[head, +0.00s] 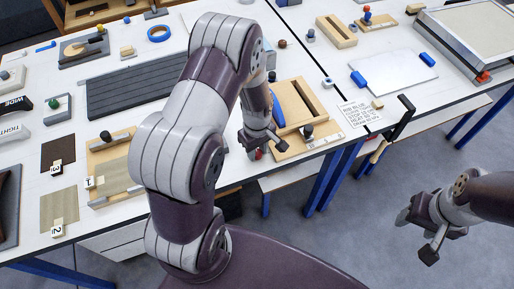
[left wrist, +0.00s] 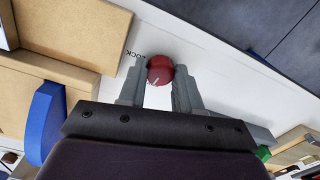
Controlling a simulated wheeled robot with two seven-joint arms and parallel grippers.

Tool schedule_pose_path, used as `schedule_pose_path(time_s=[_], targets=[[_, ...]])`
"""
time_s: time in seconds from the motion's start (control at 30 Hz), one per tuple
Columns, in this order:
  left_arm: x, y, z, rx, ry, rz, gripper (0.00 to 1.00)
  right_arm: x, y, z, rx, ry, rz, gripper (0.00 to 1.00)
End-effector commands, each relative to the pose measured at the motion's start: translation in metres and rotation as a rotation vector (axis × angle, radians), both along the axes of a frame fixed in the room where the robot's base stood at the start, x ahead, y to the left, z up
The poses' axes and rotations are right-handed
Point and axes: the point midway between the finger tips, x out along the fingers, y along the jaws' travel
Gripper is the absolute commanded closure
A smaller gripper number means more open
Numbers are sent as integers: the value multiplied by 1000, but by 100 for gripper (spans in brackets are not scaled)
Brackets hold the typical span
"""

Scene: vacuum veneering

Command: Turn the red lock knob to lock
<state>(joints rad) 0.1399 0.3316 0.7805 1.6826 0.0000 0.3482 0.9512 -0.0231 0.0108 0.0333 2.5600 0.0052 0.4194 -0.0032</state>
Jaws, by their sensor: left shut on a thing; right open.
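The red lock knob (left wrist: 160,68) is round, with a pale pointer line on its face. It sits between the two fingers of my left gripper (left wrist: 158,92), which is shut on it. Printed lettering reading "LOCK" (left wrist: 134,58) shows on the white surface just left of the knob. In the head view a bit of the red knob (head: 257,155) shows below my left gripper (head: 262,143), near the front edge of the table; the fingers hide most of it. My right gripper (head: 416,238) is open and empty, out over the floor at the right.
A wooden fixture (head: 300,98) with a blue part (head: 277,112) stands right beside my left gripper. A black-handled lever (head: 393,128) sticks out past the table edge. A white panel with blue clamps (head: 400,70) lies further right. Open floor surrounds my right gripper.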

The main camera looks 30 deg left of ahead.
Motion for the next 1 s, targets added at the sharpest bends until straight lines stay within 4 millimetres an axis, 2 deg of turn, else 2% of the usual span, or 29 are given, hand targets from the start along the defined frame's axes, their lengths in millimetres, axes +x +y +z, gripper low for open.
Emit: schedule_pose_path(time_s=[1.0], targets=[[3,1,3,3,-8,-950,97,0,0,14,0,0,0,43]])
